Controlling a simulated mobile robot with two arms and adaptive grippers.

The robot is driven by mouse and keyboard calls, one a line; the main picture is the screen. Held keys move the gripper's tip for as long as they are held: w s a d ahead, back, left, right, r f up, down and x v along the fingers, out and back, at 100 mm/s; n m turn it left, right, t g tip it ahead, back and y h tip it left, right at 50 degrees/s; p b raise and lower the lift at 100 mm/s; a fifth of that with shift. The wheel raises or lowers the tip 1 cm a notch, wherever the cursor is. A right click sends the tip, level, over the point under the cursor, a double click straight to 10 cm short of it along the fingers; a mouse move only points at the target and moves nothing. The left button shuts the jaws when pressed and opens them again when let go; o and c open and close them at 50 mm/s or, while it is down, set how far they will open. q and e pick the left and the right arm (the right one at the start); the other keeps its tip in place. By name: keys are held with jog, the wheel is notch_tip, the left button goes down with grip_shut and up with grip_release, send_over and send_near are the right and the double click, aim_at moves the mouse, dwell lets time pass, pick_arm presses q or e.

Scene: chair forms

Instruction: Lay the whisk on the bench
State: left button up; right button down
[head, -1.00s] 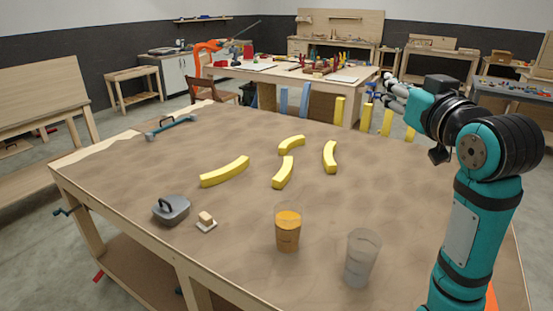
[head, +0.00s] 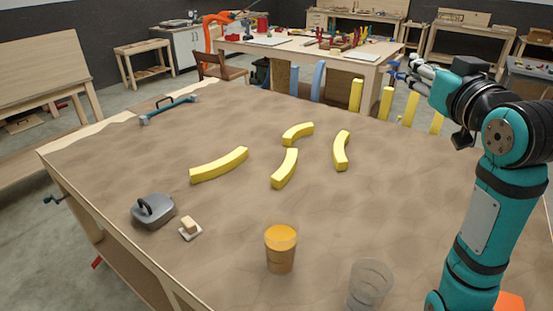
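I cannot make out a whisk in the head view. The bench (head: 330,215) in front of me has a brown, worn top with a light wooden edge. My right gripper (head: 399,72) is raised beyond the bench's far right side, pointing left. Its fingers are small and overlap the background, so I cannot tell whether they are open or hold something. My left gripper is out of view.
On the bench lie several yellow curved blocks (head: 219,165), a grey lidded box (head: 154,212), a small block on a white plate (head: 190,228), an amber cup (head: 281,250), a clear cup (head: 369,285) and a blue-grey tool (head: 168,110). The centre right is clear.

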notch_tip(320, 180, down, 12)
jog(key=s+b, duration=0.1)
jog(key=b, duration=0.7)
jog(key=shift+a+r, duration=0.2)
